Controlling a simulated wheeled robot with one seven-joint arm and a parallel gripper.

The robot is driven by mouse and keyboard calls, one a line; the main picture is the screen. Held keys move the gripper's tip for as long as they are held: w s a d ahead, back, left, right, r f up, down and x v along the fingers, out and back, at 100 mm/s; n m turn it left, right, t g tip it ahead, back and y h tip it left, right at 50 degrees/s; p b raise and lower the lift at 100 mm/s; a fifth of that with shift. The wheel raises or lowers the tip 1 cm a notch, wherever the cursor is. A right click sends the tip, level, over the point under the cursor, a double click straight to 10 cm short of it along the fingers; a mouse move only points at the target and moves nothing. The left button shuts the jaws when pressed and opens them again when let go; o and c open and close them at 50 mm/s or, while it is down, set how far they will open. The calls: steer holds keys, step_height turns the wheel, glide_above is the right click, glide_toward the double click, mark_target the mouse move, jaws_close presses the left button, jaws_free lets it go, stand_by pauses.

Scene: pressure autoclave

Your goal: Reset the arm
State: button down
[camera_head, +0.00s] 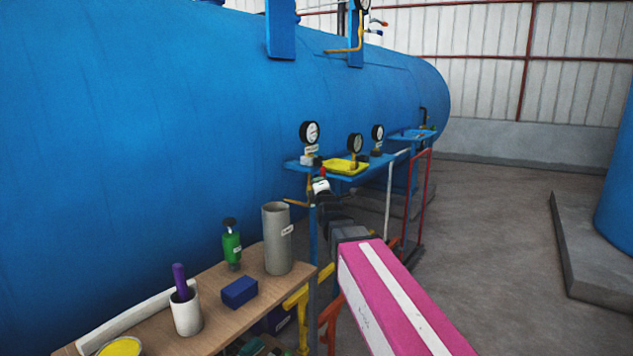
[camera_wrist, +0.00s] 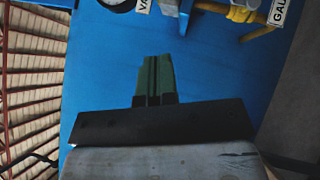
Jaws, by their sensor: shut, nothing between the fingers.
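Gauges (camera_head: 310,132) and a yellow tray (camera_head: 345,166) are on the shelf. A wooden table (camera_head: 210,318) at lower left holds a grey cylinder (camera_head: 277,240), green bottle (camera_head: 231,246), blue block (camera_head: 239,292) and white cup (camera_head: 186,312).

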steer(key=s+d+f+m+g+h, duration=0.1)
steer(key=s+d+f+m+g, duration=0.15)
steer(key=f, duration=0.55)
steer(key=s+d+f+m+g, duration=0.1)
steer(key=d+f+m+g, duration=0.1)
steer(key=f+m+g, duration=0.35)
steer(key=s+d+f+m+g+h, duration=0.1)
steer(key=s+d+f+m+g, duration=0.1)
steer(key=f, duration=0.8)
steer(key=s+d+f+m+g, duration=0.4)
steer(key=s+f+m+g, duration=0.1)
steer(key=s+f, duration=0.3)
steer(key=s+d+f+m+g+h, duration=0.1)
steer(key=s+d+f+m+g, duration=0.3)
steer(key=s+f+m, duration=0.4)
steer(key=s+g, duration=0.1)
steer(key=s, duration=0.1)
steer(key=shift+s+d+f+g, duration=0.15)
steer(key=shift+s+f+g, duration=0.15)
steer(key=shift+f+g, duration=0.1)
